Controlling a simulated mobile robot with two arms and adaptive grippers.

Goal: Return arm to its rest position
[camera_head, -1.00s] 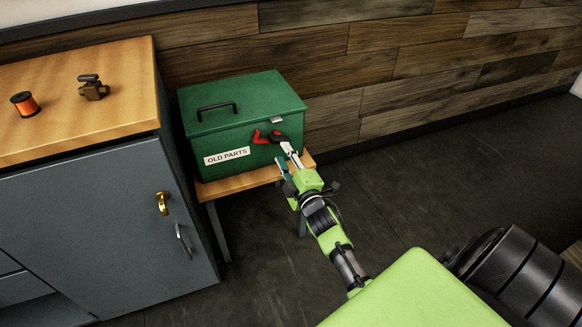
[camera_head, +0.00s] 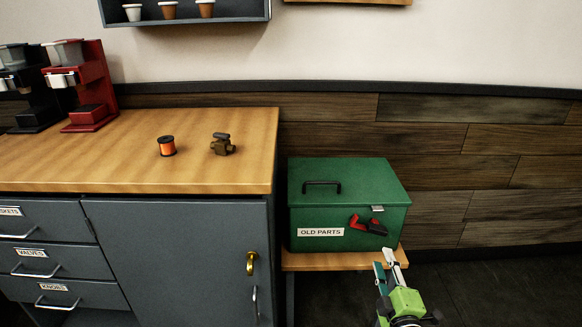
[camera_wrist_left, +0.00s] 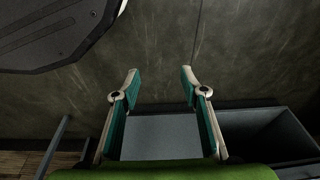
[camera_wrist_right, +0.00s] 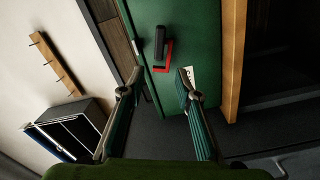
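My right gripper (camera_head: 391,266) is open in the head view, just below and right of a red and black handle-like part (camera_head: 368,224) on the front of the green box (camera_head: 345,210). The box has a closed lid and an "OLD PARTS" label. In the right wrist view, the right gripper (camera_wrist_right: 159,75) has its fingers apart with nothing between them, and the green box (camera_wrist_right: 205,40) and the red and black part (camera_wrist_right: 163,68) lie beyond. My left gripper (camera_wrist_left: 160,74) is open and empty over dark floor in its wrist view. It is out of the head view.
The box stands on a low wooden bench (camera_head: 325,262) beside a grey cabinet (camera_head: 180,250) with a wooden top. On the top are an orange spool (camera_head: 166,146), a brown valve-like part (camera_head: 222,144) and a red brewer (camera_head: 92,90). Dark floor (camera_head: 500,290) lies to the right.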

